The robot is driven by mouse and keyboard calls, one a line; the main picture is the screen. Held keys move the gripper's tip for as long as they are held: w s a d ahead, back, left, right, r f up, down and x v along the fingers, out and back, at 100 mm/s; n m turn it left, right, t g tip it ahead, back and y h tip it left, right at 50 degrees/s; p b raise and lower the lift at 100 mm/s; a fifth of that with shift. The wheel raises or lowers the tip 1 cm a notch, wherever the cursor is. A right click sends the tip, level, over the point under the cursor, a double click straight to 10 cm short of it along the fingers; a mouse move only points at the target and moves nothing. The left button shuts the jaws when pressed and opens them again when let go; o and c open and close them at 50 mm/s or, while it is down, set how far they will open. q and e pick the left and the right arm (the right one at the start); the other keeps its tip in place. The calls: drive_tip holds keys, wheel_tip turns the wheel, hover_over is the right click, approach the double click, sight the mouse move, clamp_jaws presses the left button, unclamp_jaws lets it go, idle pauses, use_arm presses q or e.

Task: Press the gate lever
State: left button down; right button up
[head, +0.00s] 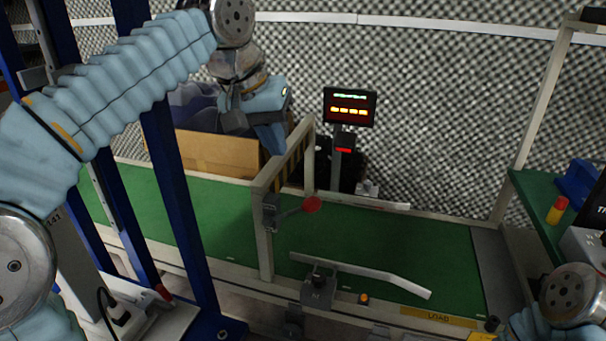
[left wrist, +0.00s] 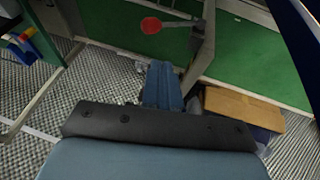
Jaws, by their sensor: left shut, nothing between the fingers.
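The gate lever (head: 292,210) is a thin arm with a round red end, fixed to the near post of the gate (head: 264,235) over the conveyor. It sticks out to the right, slightly raised. In the left wrist view the red end of the lever (left wrist: 151,25) shows at the top, beyond the fingers. My left gripper (head: 274,146) is shut and empty, pointing down behind the gate, above and left of the red end and apart from it. Its blue fingers also show in the left wrist view (left wrist: 161,70). My right gripper is out of frame; only part of that arm shows.
A green conveyor belt (head: 405,240) runs across, with a pale guide rail (head: 365,272) near its front. Behind it stand a cardboard box (head: 215,153) and a small display (head: 349,107). Blue uprights (head: 180,200) stand at left. A green side table (head: 535,198) stands at right.

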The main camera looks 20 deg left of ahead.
use_arm(q)
drive_tip(key=shift+v, duration=0.85)
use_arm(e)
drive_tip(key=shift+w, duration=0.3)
use_arm(q)
drive_tip(key=shift+a+f, duration=0.1)
drive_tip(key=b, duration=0.2)
approach(307, 199)
wheel_tip(307, 199, down, 2)
drive_tip(key=w+a, duration=0.1)
drive_tip(key=f, duration=0.1)
drive_tip(key=d+f, duration=0.1)
drive_tip(key=w+d+f+b, duration=0.1)
drive_tip(key=f, duration=0.1)
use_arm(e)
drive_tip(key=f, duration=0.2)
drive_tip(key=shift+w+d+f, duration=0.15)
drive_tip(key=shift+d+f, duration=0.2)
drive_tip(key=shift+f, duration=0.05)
use_arm(q)
drive_tip(key=shift+d, duration=0.15)
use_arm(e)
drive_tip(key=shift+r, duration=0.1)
